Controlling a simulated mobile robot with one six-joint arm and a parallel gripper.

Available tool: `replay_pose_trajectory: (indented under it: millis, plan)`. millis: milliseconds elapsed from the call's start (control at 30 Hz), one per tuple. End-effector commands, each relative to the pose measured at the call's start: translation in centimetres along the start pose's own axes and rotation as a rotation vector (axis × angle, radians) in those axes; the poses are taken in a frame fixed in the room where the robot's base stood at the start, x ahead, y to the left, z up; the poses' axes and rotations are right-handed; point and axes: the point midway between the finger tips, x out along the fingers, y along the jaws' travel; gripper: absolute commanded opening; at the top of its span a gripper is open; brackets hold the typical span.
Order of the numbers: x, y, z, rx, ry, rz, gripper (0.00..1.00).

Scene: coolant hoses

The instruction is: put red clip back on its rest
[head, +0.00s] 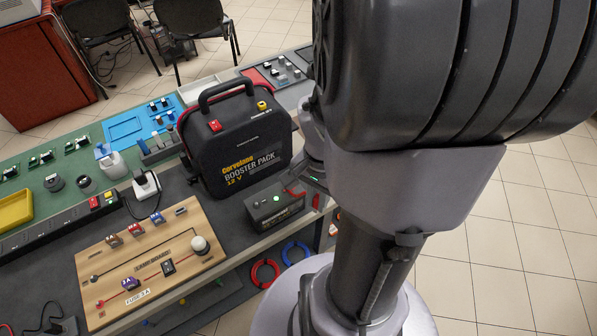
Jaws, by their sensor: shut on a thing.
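My gripper (315,178) shows only in part, at the left edge of my arm, low beside the right end of the booster pack. My arm hides most of it and its fingertips are not clear. A small piece of the red clip (317,201) shows just below it, and a thin red lead runs left from there across the small black box. The black booster pack (235,145) stands upright on the bench, with a red switch and a yellow part on top. I cannot make out the clip's rest.
The small black box (275,208) with a green light stands in front of the pack. A wooden lamp board (150,262) lies left of it. Red (265,273) and blue (295,252) coils hang below the bench edge. The tiled floor at right is clear.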

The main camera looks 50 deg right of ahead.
Motion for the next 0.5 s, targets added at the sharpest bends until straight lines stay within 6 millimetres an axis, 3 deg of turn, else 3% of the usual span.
replay_pose_trajectory:
  millis: [67,200,500]
  plan:
    - [-0.3,2.2,0.8,0.005,0.002,-0.002,0.00]
    - [0.5,3.5,1.2,0.001,0.006,-0.003,0.00]
    - [-1.4,4.6,1.8,-0.001,0.002,-0.001,0.00]
